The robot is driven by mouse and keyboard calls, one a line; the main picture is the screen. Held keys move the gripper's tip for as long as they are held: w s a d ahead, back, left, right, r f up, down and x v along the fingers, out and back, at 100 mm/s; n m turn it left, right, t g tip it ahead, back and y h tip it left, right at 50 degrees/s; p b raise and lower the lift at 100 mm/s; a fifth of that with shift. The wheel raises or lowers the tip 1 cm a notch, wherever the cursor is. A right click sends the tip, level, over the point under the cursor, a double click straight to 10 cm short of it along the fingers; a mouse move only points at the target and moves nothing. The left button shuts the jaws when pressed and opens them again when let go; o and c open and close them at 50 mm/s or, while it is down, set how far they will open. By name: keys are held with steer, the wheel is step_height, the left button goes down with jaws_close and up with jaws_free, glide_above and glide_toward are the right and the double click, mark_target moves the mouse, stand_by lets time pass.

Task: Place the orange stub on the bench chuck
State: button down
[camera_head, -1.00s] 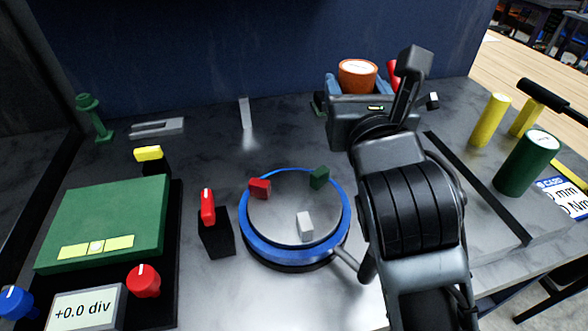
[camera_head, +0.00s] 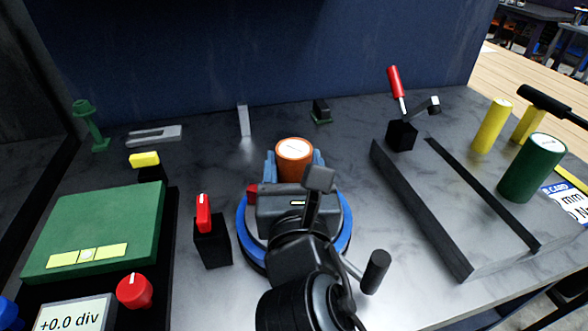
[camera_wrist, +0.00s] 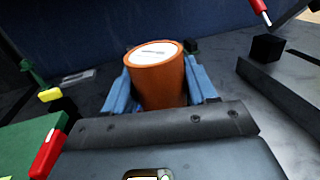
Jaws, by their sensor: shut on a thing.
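The orange stub (camera_head: 294,160) is an upright cylinder with a white label on its top. My gripper (camera_head: 294,168) is shut on it, with blue fingers on either side; the stub also shows between the fingers in the wrist view (camera_wrist: 158,80). The bench chuck (camera_head: 343,236) is a round plate with a blue ring. My gripper and the stub are over its far side in the head view. A red jaw (camera_head: 252,193) shows at its left; my gripper hides the other jaws and most of the plate. I cannot tell whether the stub touches the chuck.
A black post with a red lever (camera_head: 204,213) stands close left of the chuck. A green box (camera_head: 100,225) lies further left. A raised plate (camera_head: 425,200), a red-handled clamp (camera_head: 401,130), a green cylinder (camera_head: 531,167) and yellow cylinders (camera_head: 491,126) stand right. The bench behind is mostly clear.

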steer(key=shift+f, duration=0.15)
steer(key=shift+c, duration=1.7)
jaws_free()
steer(key=shift+f, duration=0.15)
steer(key=shift+s, duration=0.2)
steer(key=s+d, duration=0.1)
steer(key=s, duration=1)
steer(key=shift+s+b, duration=0.3)
steer(key=shift+b, duration=0.15)
